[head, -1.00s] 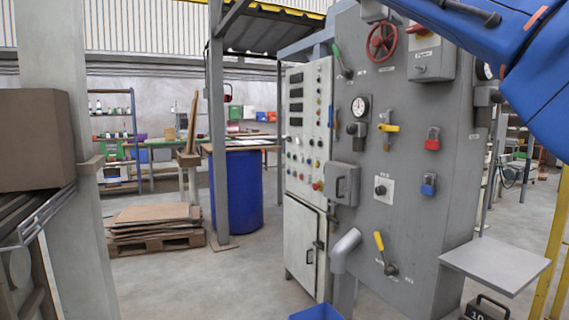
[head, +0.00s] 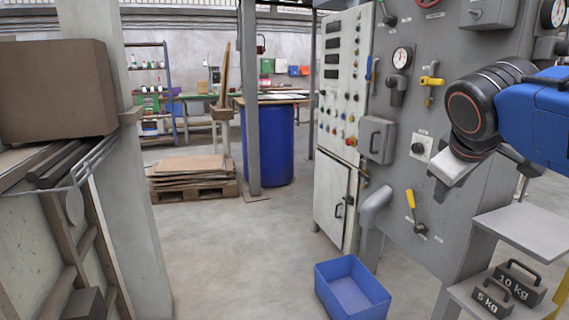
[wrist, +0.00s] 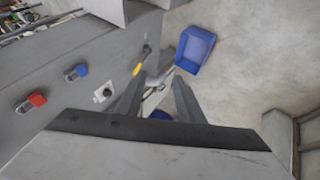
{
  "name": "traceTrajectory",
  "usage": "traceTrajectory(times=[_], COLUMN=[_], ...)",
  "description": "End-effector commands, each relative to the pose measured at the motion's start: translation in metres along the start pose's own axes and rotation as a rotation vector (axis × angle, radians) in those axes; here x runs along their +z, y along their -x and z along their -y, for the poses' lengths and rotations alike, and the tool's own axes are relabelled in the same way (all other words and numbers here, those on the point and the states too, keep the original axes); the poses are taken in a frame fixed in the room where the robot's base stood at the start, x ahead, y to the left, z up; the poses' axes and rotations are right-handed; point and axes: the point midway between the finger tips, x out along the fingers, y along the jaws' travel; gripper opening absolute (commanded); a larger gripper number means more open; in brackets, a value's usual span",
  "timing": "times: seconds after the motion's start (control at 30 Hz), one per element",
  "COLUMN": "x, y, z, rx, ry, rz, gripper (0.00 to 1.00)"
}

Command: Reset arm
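My gripper (head: 452,176) hangs at the end of my blue arm on the right of the head view, in front of the grey machine panel (head: 400,185). In the wrist view my gripper (wrist: 157,97) shows two dark fingers set apart, with nothing held between them. The floor and a yellow-handled lever (wrist: 138,68) show beyond the fingers. The gripper looks clear of the panel, though the exact gap is hard to judge. Part of the panel is hidden behind the arm in the head view.
A blue bin (head: 350,290) stands on the floor below the panel. A grey shelf (head: 525,230) with 5 kg (head: 492,298) and 10 kg (head: 520,282) weights below it is at right. The middle floor is clear.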

Motion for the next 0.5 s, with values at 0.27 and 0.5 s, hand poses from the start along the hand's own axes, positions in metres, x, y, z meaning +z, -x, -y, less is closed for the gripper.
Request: traceTrajectory(times=[0.27,0.5], x=[0.113,0.172], y=[-0.053,-0.078], z=[0.119,0.190], rx=[-0.226,-0.343], ry=[-0.277,-0.461], rz=[0.081,0.140], gripper=[0.34,0.34])
